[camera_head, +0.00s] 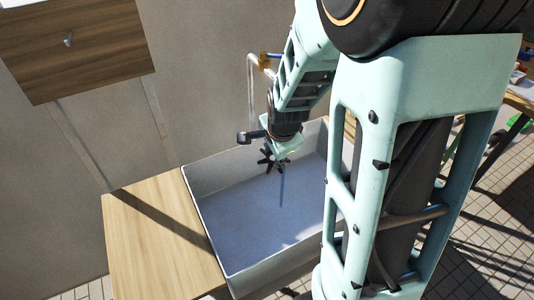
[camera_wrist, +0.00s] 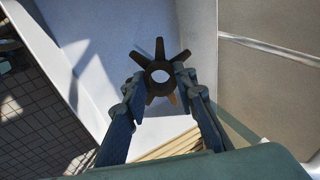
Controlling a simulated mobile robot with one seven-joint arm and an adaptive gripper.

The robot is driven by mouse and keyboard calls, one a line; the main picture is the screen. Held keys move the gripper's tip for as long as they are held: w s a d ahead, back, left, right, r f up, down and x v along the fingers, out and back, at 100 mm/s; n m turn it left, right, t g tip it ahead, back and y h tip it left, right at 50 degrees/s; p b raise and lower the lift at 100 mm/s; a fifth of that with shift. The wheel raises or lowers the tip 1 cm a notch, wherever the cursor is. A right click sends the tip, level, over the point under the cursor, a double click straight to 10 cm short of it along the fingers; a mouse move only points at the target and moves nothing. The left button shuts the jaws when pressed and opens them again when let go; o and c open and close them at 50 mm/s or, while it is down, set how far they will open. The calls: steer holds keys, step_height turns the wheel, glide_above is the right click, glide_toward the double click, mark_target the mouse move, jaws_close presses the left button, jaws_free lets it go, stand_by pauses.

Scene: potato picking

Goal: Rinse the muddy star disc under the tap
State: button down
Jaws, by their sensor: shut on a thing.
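The star disc (camera_wrist: 159,63) is dark brown, with several arms around a round central hole. My gripper (camera_wrist: 160,88) is shut on it, one finger on each side. In the head view the disc (camera_head: 267,161) looks nearly black and hangs from my gripper (camera_head: 280,150) over the back part of the pale sink (camera_head: 205,222).
A wooden counter (camera_head: 150,240) adjoins the sink on the left. A wooden wall cabinet (camera_head: 75,45) hangs at the upper left. The sink's walls surround the disc's area, and its visible floor is empty. A wooden table (camera_head: 522,103) with items stands at the far right.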

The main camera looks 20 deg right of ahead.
steer(key=w+d+f+b, duration=0.1)
steer(key=w+d+b, duration=0.1)
steer(key=w, duration=0.6)
steer(key=shift+d+f+b, duration=0.35)
steer(key=shift+d+b, duration=0.05)
steer(key=shift+d, duration=0.25)
steer(key=shift+s+d+b, duration=0.15)
steer(key=shift+d+b, duration=0.2)
steer(key=shift+d, duration=0.25)
steer(key=shift+a, duration=0.25)
steer(key=shift+w+a+p, duration=0.25)
steer(key=shift+a+p, duration=0.05)
steer(key=shift+a, duration=0.05)
steer(key=shift+s+d, duration=0.1)
steer(key=shift+d, duration=0.05)
steer(key=shift+s+d+b, duration=0.15)
steer(key=shift+d+b, duration=0.15)
steer(key=shift+d, duration=0.1)
stand_by(0.3)
